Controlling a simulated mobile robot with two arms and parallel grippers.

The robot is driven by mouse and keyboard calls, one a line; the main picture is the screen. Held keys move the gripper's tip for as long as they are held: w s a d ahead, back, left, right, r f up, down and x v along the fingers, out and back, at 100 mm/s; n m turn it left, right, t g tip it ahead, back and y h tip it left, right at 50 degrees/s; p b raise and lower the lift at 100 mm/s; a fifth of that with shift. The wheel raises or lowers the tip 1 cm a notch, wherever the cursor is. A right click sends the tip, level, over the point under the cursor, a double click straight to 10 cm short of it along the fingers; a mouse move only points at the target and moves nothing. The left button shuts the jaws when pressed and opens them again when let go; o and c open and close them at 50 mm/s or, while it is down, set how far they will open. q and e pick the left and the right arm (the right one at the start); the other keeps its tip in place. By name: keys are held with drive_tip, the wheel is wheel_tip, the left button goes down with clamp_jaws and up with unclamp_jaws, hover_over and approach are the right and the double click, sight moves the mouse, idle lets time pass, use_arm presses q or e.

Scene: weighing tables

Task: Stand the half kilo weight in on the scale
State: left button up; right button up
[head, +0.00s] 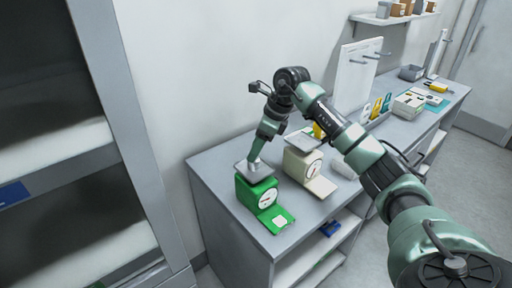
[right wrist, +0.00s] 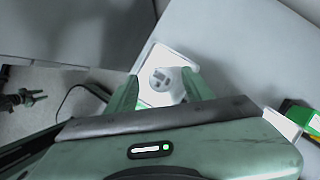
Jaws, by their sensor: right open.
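The green scale (head: 256,196) stands near the front left corner of the table, with a dial on its front and a grey square pan (head: 241,168) on top. My right gripper (head: 252,160) points down just above this pan. In the right wrist view its two green fingers (right wrist: 160,90) are apart. The half kilo weight (right wrist: 162,80), a pale grey round piece, stands between them on a light square plate (right wrist: 160,50). The weight is hidden in the head view. I cannot tell whether a finger touches it. A small dark and green part at the wrist view's left edge may be my left gripper (right wrist: 36,98).
A cream scale (head: 298,165) stands close behind and right of the green one. Farther right on the table are a white board (head: 355,75), small bottles, trays and a grey bin (head: 411,73). A tall shelf unit (head: 150,190) stands at left.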

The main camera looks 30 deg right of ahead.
drive_tip(key=shift+d+r, duration=0.15)
drive_tip(key=shift+r, duration=0.2)
drive_tip(key=b+v, duration=0.2)
drive_tip(key=v, duration=0.9)
drive_tip(key=shift+s+b, duration=0.2)
drive_tip(key=shift+b, duration=0.15)
